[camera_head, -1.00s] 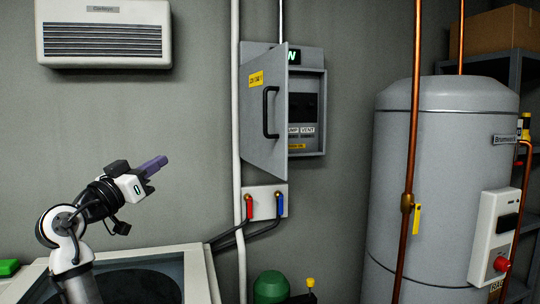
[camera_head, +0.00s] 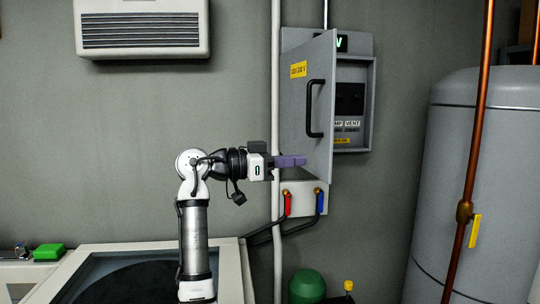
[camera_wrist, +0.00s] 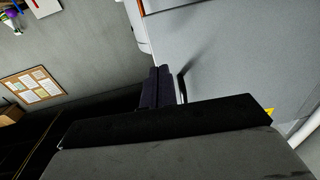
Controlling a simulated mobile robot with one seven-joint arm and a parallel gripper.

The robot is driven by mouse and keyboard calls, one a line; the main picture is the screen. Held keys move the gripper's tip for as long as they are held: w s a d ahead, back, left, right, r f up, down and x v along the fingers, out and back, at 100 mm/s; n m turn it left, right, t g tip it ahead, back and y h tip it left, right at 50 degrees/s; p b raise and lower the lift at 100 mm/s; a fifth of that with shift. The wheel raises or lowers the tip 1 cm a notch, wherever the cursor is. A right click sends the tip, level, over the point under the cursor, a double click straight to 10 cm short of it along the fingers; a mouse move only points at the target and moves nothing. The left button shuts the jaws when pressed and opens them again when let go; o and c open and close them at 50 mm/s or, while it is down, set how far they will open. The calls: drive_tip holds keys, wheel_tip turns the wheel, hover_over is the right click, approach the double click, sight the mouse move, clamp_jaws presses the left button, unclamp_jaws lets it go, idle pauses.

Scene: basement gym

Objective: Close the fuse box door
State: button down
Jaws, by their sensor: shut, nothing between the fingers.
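The grey fuse box (camera_head: 369,100) is on the wall, its door (camera_head: 300,125) standing partly open. The door is hinged at the left and its free right edge swings out toward me. It bears a black bar handle (camera_head: 309,108) and a yellow label. My gripper (camera_head: 303,161) has purple fingers, shut and empty, in front of the door's lower part, below the handle. In the wrist view the fingers (camera_wrist: 158,88) lie beside the grey door face (camera_wrist: 235,60). I cannot tell whether they touch it.
A white vertical pipe (camera_head: 275,90) runs just left of the box. Below the box is a valve plate with a red lever (camera_head: 288,205) and a blue lever (camera_head: 320,203). A grey tank (camera_head: 460,180) and copper pipe (camera_head: 473,150) stand at the right.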

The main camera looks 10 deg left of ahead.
sight(327, 158)
drive_tip(key=p+x, duration=0.1)
drive_tip(key=x, duration=0.3)
drive_tip(key=shift+d+r, duration=0.1)
drive_tip(key=shift+r, duration=0.05)
drive_tip(key=shift+w+d+p, duration=0.25)
drive_tip(key=shift+d+p, duration=0.05)
drive_tip(key=shift+d, duration=0.15)
drive_tip(key=shift+d, duration=0.15)
